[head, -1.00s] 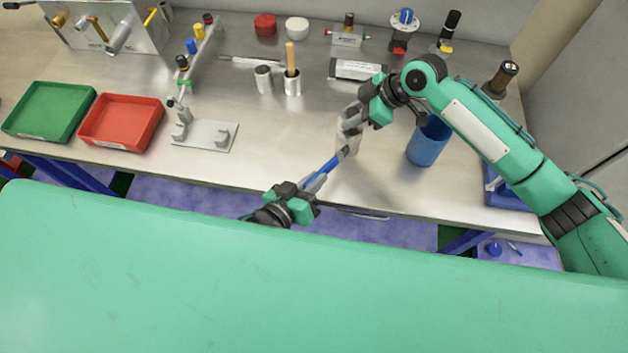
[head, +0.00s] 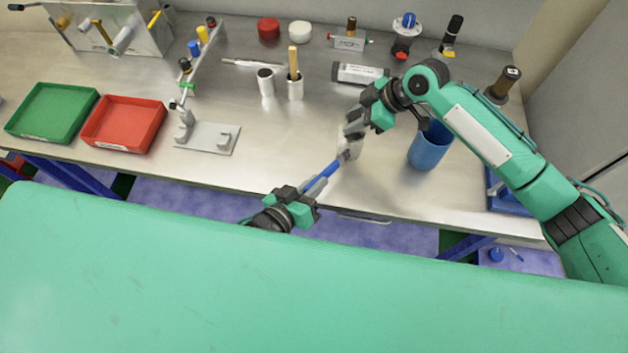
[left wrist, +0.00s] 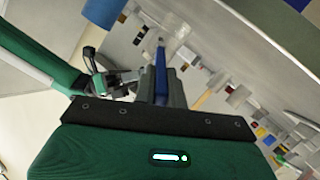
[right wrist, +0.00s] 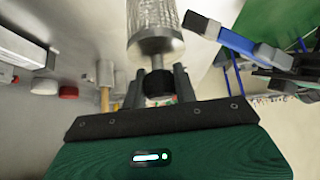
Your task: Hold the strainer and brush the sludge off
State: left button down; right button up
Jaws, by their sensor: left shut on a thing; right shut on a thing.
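My right gripper (head: 354,127) is shut on the strainer (head: 352,143), a pale metal mesh cylinder. In the right wrist view the strainer (right wrist: 153,18) points away from the fingers. My left gripper (head: 311,190) is shut on a brush with a blue handle (head: 324,175). Its dark head overlaps the strainer's lower part in the head view. In the right wrist view the brush (right wrist: 235,40) lies right of the strainer with a visible gap. The brush handle (left wrist: 161,78) also shows in the left wrist view. I cannot make out any sludge on the strainer.
A blue cup (head: 429,148) stands right of the strainer. A green tray (head: 52,112), a red tray (head: 123,124) and a grey stand plate (head: 210,139) are at the left. Metal cylinders (head: 266,85) stand behind. The bench front between plate and grippers is clear.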

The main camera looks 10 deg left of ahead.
pick_arm(q)
jog(key=shift+f, duration=0.1)
jog(key=shift+f, duration=0.5)
jog(key=shift+f, duration=0.15)
jog(key=shift+f, duration=0.45)
jog(key=shift+f, duration=0.2)
jog(key=shift+w+f, duration=0.1)
jog(key=shift+f, duration=0.3)
jog(key=shift+r, duration=0.25)
jog(key=shift+a+r, duration=0.1)
jog(key=shift+r, duration=0.3)
